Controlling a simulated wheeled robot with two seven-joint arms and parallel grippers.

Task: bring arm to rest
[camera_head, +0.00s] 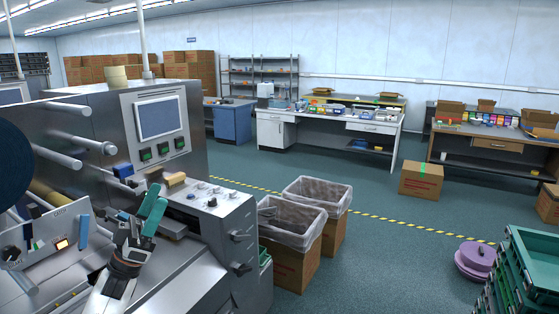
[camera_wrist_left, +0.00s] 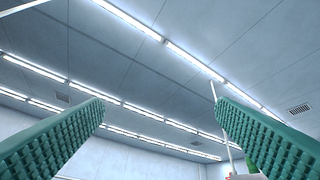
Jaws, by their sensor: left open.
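My left gripper (camera_head: 150,208) shows at the lower left of the head view, in front of the steel wrapping machine (camera_head: 220,225). Its green ribbed fingers point up and stand apart. In the left wrist view the two fingers (camera_wrist_left: 160,130) are wide apart with nothing between them, only ceiling, strip lights and wall behind. My right gripper is in neither view.
The machine has a control panel (camera_head: 158,118) and a knobbed box close to my left arm. Two lined cardboard bins (camera_head: 298,255) stand right of it. Green crates (camera_head: 520,270) and a purple round object (camera_head: 475,260) are at right.

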